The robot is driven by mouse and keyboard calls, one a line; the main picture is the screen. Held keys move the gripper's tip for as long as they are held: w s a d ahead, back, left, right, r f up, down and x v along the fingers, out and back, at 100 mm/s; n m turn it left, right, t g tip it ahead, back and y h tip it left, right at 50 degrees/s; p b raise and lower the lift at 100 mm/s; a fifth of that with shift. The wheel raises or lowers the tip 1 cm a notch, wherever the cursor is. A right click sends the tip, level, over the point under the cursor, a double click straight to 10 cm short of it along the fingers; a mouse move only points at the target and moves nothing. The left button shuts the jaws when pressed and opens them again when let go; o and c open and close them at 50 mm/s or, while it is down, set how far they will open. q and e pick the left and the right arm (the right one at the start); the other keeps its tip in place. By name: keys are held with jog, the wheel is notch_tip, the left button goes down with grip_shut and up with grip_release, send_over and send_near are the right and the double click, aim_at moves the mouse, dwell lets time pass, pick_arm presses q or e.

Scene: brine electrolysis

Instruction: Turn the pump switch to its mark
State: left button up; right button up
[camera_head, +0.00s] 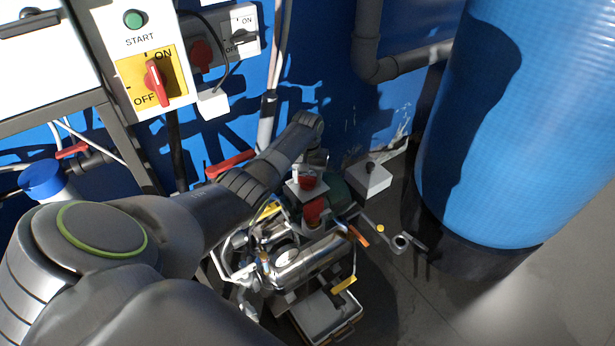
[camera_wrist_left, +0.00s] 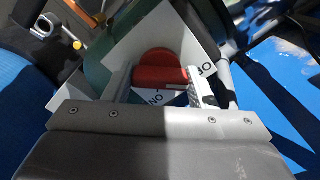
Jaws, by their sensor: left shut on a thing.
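The pump switch is a red knob (camera_head: 308,182) on a white plate above the green pump (camera_head: 338,192). In the left wrist view the red knob (camera_wrist_left: 158,68) sits between my two fingers, on the white plate (camera_wrist_left: 180,35). Dark lettering shows on the plate near the knob, partly covered. My left gripper (camera_head: 312,167) reaches down to the knob from above and is shut on it. The wrist view shows the gripper (camera_wrist_left: 160,80) with one finger on each side. I cannot tell which mark the knob points at. My right gripper is not in view.
A panel with a green START button (camera_head: 133,19) and a red ON/OFF switch (camera_head: 155,82) hangs upper left. Metal pipework (camera_head: 305,262) crowds the space below the pump. A big blue tank (camera_head: 500,130) stands right. A white box (camera_head: 368,180) sits beside the pump.

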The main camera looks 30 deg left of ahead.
pick_arm(q)
jog(key=m+p, duration=0.1)
jog(key=m, duration=0.3)
jog(key=shift+r+p, duration=0.1)
jog(key=shift+p, duration=0.3)
jog(key=m+p, duration=0.1)
jog(key=m, duration=0.3)
jog(key=shift+m, duration=0.3)
jog(key=m, duration=0.5)
jog(key=shift+m, duration=2.1)
jog(key=o, duration=1)
